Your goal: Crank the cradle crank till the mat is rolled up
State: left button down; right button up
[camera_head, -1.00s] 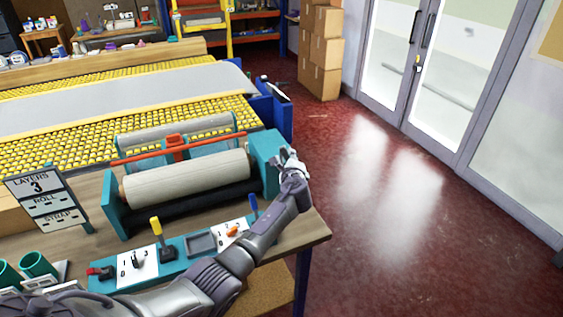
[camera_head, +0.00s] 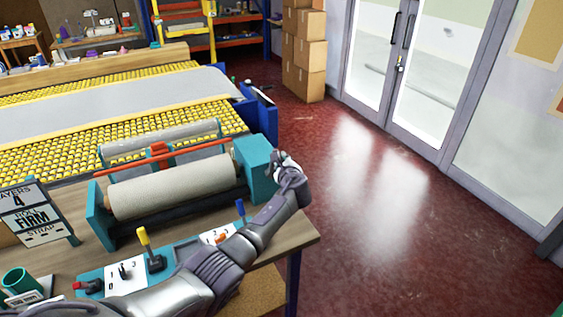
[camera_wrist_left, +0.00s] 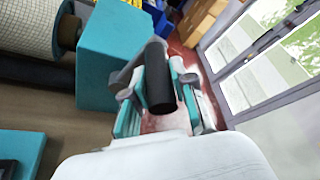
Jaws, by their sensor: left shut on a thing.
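The mat is a pale beige roll (camera_head: 175,187) lying in the teal cradle (camera_head: 258,168). Part of the roll shows at the top left of the left wrist view (camera_wrist_left: 30,25). My left gripper (camera_head: 288,168) is at the right end of the cradle, outside the teal end box. In the left wrist view its fingers (camera_wrist_left: 163,100) are closed around the black crank handle (camera_wrist_left: 160,78). The rest of the crank is mostly hidden. The sign (camera_head: 36,215) reads layers 4, roll FIRM, and its strap field shows no word. My right gripper is not in view.
A red bar (camera_head: 190,152) spans above the roll. A control strip with a yellow-topped lever (camera_head: 144,238) and a blue-topped lever (camera_head: 240,208) lies in front, partly under my left arm. Red floor (camera_head: 370,220) is clear to the right.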

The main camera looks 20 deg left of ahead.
pick_arm(q)
jog(key=c, duration=0.9)
grip_release()
jog(key=shift+d, duration=0.25)
jog(key=shift+c, duration=0.2)
jog(key=shift+a, duration=0.1)
jog(key=v, duration=1.2)
